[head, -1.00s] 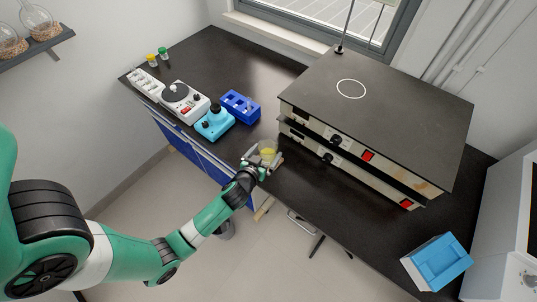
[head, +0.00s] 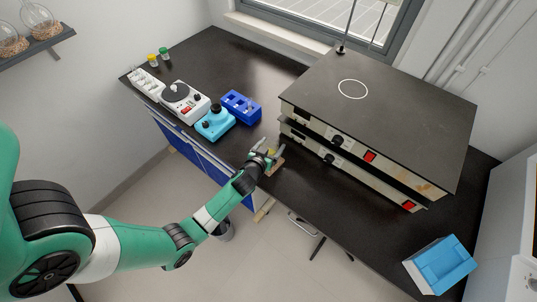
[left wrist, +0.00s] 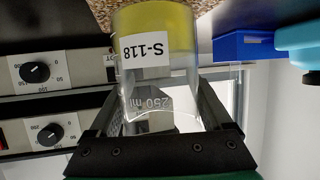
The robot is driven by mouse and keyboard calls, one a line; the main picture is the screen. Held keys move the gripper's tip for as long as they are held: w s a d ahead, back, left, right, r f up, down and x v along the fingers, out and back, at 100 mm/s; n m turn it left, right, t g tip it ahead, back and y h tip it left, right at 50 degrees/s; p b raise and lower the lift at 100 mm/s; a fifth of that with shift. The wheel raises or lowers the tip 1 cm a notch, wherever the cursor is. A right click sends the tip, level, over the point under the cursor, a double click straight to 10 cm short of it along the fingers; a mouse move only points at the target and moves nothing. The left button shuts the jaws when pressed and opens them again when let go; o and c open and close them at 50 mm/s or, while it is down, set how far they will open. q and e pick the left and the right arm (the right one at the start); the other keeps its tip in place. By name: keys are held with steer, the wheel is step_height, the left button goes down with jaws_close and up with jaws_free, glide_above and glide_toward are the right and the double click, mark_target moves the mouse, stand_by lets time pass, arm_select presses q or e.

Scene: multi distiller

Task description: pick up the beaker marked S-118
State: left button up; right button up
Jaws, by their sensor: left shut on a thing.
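The beaker (left wrist: 157,75) marked S-118 is clear glass with a 250 ml mark and yellow liquid in it. It fills the middle of the left wrist view. My left gripper (left wrist: 162,100) is shut on it, with one finger on each side of the glass. In the head view the gripper (head: 270,158) is at the front edge of the black bench, left of the hotplates. The beaker is mostly hidden there by the gripper. I cannot tell whether its base touches the surface below. My right gripper is not in view.
Two stacked hotplate units (head: 372,105) stand close to the right of the gripper. A dark blue rack (head: 240,105), a cyan device (head: 215,123) and a white device with a dark disc (head: 184,99) stand to the left. A light blue box (head: 440,264) is at the right.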

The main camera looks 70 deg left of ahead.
mark_target(271, 140)
arm_select(q)
steer(key=c, duration=0.5)
steer(key=shift+r, duration=0.2)
steer(key=shift+r+p, duration=0.35)
steer(key=shift+r, duration=0.1)
step_height(271, 140, up, 2)
steer(key=shift+s+d+r+p, duration=0.1)
steer(key=shift+r+p, duration=0.15)
steer(key=shift+p, duration=0.4)
steer(key=shift+w+a+r+p+v, duration=0.15)
steer(key=shift+r+p+v, duration=0.4)
steer(key=shift+v, duration=2.15)
steer(key=shift+w+a+r+p+v, duration=0.15)
steer(key=shift+r+p+v, duration=0.4)
steer(key=shift+v, duration=2.15)
steer(key=shift+w+a+r+p+v, duration=0.15)
steer(key=shift+r+p+v, duration=0.4)
steer(key=shift+v, duration=2.15)
steer(key=shift+d+f, duration=0.1)
steer(key=shift+f, duration=0.05)
